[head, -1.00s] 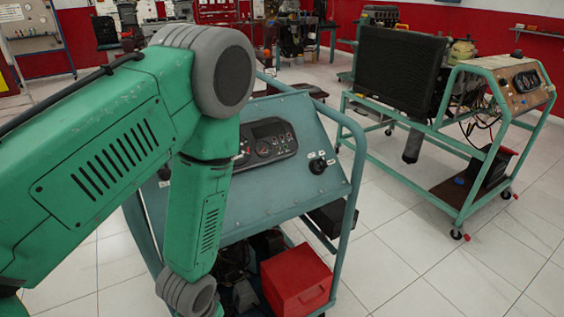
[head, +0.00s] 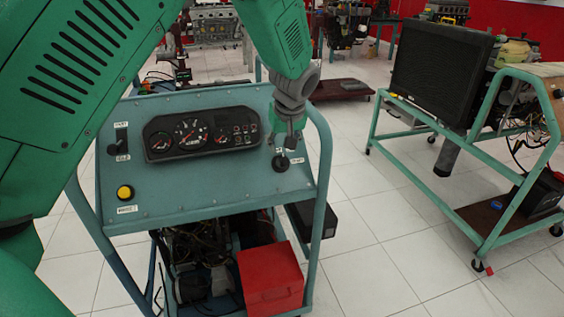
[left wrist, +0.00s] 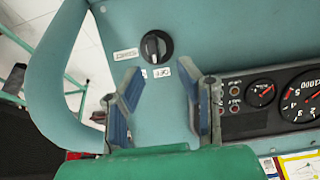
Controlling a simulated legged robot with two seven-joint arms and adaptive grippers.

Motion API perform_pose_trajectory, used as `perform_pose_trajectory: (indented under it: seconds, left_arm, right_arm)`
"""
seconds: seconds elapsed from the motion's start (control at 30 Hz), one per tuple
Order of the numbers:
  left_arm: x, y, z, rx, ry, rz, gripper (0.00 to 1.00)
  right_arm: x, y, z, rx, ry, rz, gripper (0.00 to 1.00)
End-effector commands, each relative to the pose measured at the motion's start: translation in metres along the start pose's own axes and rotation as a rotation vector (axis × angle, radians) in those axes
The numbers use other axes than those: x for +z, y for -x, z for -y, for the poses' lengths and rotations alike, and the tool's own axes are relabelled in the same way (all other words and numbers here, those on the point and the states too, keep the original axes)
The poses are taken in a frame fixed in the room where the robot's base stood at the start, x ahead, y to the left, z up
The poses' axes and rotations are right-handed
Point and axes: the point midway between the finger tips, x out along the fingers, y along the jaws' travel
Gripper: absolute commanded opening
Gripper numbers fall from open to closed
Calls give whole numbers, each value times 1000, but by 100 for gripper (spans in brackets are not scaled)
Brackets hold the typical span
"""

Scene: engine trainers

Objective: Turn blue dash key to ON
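The blue dash panel (head: 215,184) sits on a blue tubular frame in the head view. Its black round key switch (head: 281,163) is at the panel's right side, with small white labels beside it. In the left wrist view the key switch (left wrist: 155,47) shows a pale upright bar on its face, and one label nearby seems to read OFF. My left gripper (head: 290,138) is just above the switch in the head view. In the left wrist view its two fingers (left wrist: 163,70) are spread, empty and apart from the switch. My right gripper is not in view.
A gauge cluster (head: 203,133), a throttle lever (head: 121,138) and a yellow button (head: 125,192) are on the same panel. A red box (head: 270,278) sits below. Another trainer with a radiator (head: 440,75) stands to the right, with clear floor between.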

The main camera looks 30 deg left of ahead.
Motion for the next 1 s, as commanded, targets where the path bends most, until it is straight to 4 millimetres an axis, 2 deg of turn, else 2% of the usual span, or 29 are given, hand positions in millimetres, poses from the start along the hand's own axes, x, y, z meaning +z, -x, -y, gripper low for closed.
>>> perform_pose_trajectory:
  seconds: [0.03,0.13,0.33,0.5,0.77,0.8,0.87,0.9,1.0]
  left_arm:
    - [2,-12,-2,-3,-2,0,31]
    - [4,-30,-4,-4,-4,-3,31]
    - [4,-58,-5,-4,-3,-5,31]
    - [3,-68,-3,-2,-3,-4,31]
    - [2,-70,-2,-1,-2,-2,31]
    - [2,-70,-3,-1,-3,-3,24]
    - [2,-69,-3,-2,-3,-4,3]
    - [3,-70,-3,-3,-3,-4,0]
    - [3,-69,-3,-5,-3,-4,0]
  right_arm:
    - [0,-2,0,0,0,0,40]
    - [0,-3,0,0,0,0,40]
    - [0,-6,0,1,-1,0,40]
    - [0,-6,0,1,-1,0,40]
    - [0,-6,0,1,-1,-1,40]
    - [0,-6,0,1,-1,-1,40]
    - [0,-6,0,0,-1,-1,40]
    - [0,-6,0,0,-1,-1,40]
    - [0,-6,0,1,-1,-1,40]
